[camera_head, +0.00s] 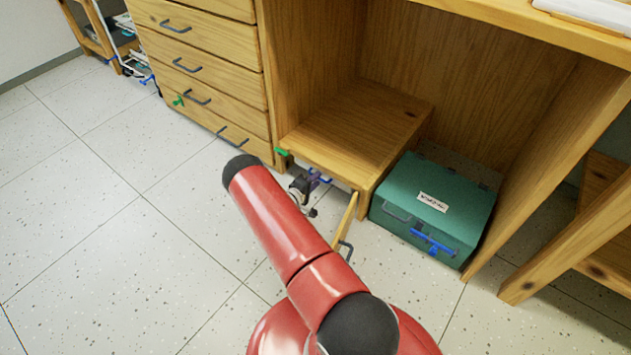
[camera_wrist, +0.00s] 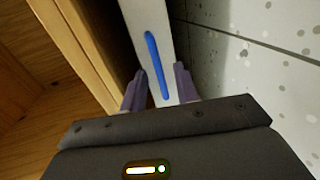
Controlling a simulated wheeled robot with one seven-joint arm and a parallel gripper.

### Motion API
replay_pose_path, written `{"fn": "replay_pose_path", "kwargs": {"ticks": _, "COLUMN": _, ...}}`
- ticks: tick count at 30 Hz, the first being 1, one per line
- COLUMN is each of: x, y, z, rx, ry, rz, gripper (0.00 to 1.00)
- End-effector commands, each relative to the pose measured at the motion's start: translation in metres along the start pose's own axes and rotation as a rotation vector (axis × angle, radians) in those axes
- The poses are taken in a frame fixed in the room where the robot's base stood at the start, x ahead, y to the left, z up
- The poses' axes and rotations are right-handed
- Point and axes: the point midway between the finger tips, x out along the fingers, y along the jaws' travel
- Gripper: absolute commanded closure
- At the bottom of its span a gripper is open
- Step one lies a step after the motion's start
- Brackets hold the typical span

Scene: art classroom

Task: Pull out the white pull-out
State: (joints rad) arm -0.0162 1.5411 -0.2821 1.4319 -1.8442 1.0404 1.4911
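The white pull-out (camera_wrist: 168,18) shows in the wrist view as a narrow white front with a long blue handle (camera_wrist: 152,55). My gripper (camera_wrist: 160,70) is open, with its two purple fingers apart on either side of the handle's lower part. I cannot tell whether the fingers touch the handle. In the head view my gripper (camera_head: 312,183) is small and low, at the front of a low wooden unit (camera_head: 360,130). My red arm hides part of that front, and I cannot make out the white front there.
A wooden drawer stack (camera_head: 205,65) with grey handles stands left of the low unit. A teal box (camera_head: 440,205) with a blue latch sits on its right. A thin wooden panel (camera_head: 346,217) juts out beside my gripper. The speckled floor (camera_head: 90,240) at left is clear.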

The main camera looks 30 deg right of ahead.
Motion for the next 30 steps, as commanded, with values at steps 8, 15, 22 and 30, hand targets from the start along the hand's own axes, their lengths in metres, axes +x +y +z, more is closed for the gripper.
{"fn": "replay_pose_path", "kwargs": {"ticks": 8, "x": 0.0098, "y": 0.0003, "z": -0.0002, "rx": 0.0, "ry": 0.001, "rz": -0.001, "gripper": 0.7}}
{"fn": "replay_pose_path", "kwargs": {"ticks": 15, "x": 0.0094, "y": 0.0004, "z": -0.0002, "rx": 0.0, "ry": 0.0, "rz": 0.0, "gripper": 0.85}}
{"fn": "replay_pose_path", "kwargs": {"ticks": 22, "x": 0.0092, "y": 0.0003, "z": -0.0003, "rx": 0.0, "ry": 0.0, "rz": -0.001, "gripper": 1.0}}
{"fn": "replay_pose_path", "kwargs": {"ticks": 30, "x": 0.0072, "y": -0.0001, "z": -0.0005, "rx": 0.0, "ry": 0.001, "rz": -0.001, "gripper": 1.0}}
